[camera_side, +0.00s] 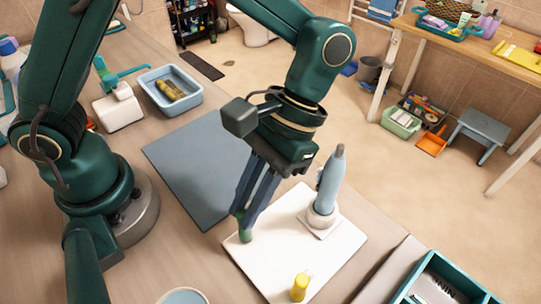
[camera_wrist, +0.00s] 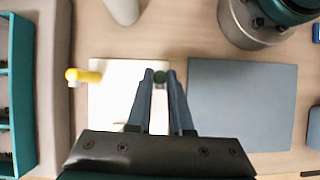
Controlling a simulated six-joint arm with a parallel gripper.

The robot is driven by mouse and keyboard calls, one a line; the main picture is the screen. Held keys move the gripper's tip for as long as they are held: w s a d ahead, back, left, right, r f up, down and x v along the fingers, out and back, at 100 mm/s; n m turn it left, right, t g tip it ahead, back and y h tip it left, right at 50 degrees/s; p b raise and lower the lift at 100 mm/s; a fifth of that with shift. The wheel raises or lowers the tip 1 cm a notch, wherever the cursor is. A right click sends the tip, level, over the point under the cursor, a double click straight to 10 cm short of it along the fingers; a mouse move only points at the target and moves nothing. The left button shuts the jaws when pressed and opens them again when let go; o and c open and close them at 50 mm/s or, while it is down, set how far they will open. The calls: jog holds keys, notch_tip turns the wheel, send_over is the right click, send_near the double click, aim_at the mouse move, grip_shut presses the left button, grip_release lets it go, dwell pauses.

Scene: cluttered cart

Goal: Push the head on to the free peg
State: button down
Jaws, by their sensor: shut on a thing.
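My gripper (camera_side: 243,222) is pointed down over the left corner of the white mat (camera_side: 275,258). It is shut on a small green piece, probably the head (camera_side: 245,236); the green also shows between the fingertips in the wrist view (camera_wrist: 160,76). I cannot tell whether the head touches anything below it. A yellow piece (camera_side: 299,289) stands near the mat's front edge, and is at the left in the wrist view (camera_wrist: 88,77). A pale blue handle (camera_side: 328,186) stands upright on a white base (camera_side: 322,218) on the mat. No free peg can be made out; the fingers and head may hide it.
A grey-blue mat (camera_side: 185,165) lies beside the white one. A teal tray (camera_side: 425,284) is at the lower right, and a round pale container (camera_side: 183,297) at the bottom edge. A pale blue basin (camera_side: 160,82) and a white dispenser (camera_side: 118,108) stand farther back.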

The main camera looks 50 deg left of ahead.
jog(key=shift+f, duration=0.25)
dwell(0.7)
jog(key=c, duration=0.7)
grip_release()
jog(key=shift+c, duration=0.2)
jog(key=w+a+r+n+t+h, duration=0.1)
jog(key=w+a+r+t, duration=0.2)
jog(key=r, duration=0.7)
jog(key=s+a+f+t, duration=0.1)
jog(key=s+a+t, duration=0.1)
jog(key=a+t, duration=0.6)
jog(key=shift+a+t+y, duration=0.3)
jog(key=shift+a, duration=1.55)
